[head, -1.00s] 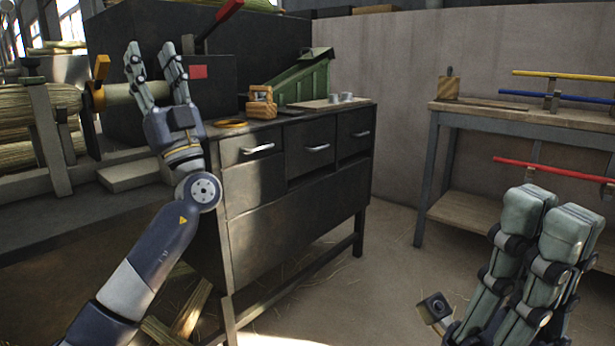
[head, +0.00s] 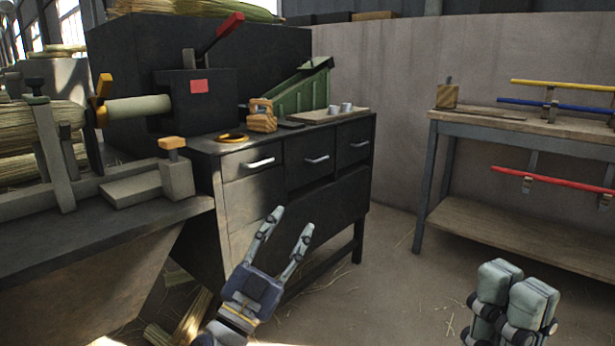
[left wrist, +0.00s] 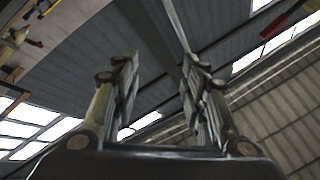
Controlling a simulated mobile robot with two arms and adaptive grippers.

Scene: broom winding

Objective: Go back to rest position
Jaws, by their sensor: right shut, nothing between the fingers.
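My left gripper (head: 283,236) is open and empty, in front of the dark drawer cabinet (head: 262,205) in the head view. Its two fingers point up and stand apart. In the left wrist view the left gripper (left wrist: 160,70) also shows spread fingers with nothing between them; behind them are roof and windows. My right gripper (head: 512,280) is at the lower right of the head view, its fingers close together and empty, over the floor.
A winding machine with straw (head: 30,130) and a yellow-handled lever (head: 103,88) stands at the left. A workbench (head: 520,120) with coloured bars stands right.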

